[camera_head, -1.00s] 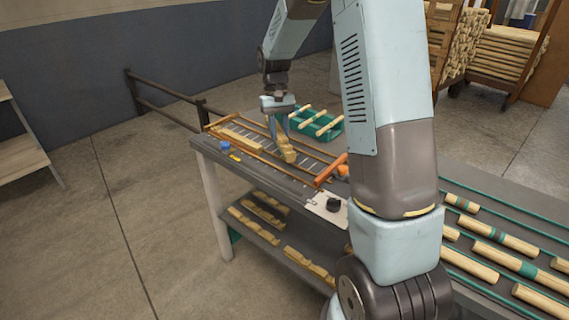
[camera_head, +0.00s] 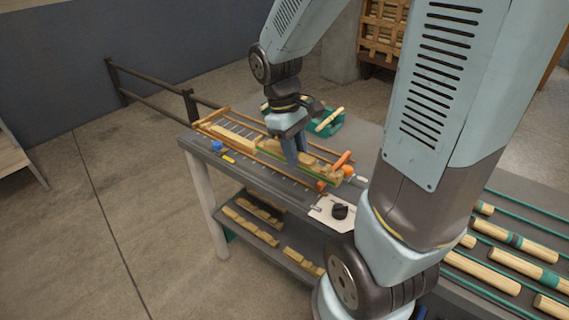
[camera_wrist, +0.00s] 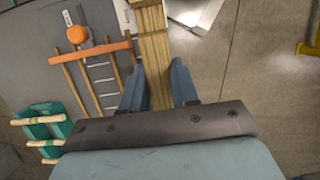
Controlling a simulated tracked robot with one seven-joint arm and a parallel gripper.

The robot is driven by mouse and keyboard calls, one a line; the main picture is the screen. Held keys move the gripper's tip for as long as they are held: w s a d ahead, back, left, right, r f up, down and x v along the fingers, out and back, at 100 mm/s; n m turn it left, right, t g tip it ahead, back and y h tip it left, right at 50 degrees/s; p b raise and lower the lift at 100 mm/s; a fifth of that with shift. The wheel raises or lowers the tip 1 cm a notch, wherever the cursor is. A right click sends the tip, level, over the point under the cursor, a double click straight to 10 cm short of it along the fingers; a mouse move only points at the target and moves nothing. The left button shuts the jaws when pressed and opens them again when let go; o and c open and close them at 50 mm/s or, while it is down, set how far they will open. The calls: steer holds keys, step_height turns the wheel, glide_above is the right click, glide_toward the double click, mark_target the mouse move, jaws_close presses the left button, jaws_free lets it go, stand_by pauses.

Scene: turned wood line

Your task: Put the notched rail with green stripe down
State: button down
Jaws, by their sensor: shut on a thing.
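My gripper (camera_head: 293,160) is shut on the notched rail (camera_head: 320,172), low over the front right part of the slatted rack on the workbench (camera_head: 185,139). The rail is pale wood, with a thin green line along its near side in the head view. It lies roughly along the rack's length. I cannot tell whether it touches the rack. In the wrist view the rail (camera_wrist: 154,50) runs up from between the two blue fingers of my gripper (camera_wrist: 159,88); its far end is cut off by the frame edge.
Another pale wooden piece (camera_head: 232,133) lies on the rack's left part. An orange-handled tool (camera_head: 342,160) is by the rack's right end. A green bin (camera_wrist: 45,125) with pale rods stands behind. A white plate with a black knob (camera_head: 339,211) sits at the front corner.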

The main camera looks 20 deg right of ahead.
steer(key=w+f, duration=0.3)
steer(key=w, duration=0.1)
steer(key=w+d+f, duration=0.1)
steer(key=w+f, duration=0.2)
steer(key=w, duration=0.1)
steer(key=w+d+f, duration=0.1)
steer(key=w+f, duration=0.2)
steer(key=w, duration=0.2)
steer(key=shift+f, duration=0.1)
steer(key=shift+w+d+f, duration=0.1)
steer(key=shift+f, duration=0.1)
steer(key=shift+w+f, duration=0.1)
steer(key=shift+f, duration=1.5)
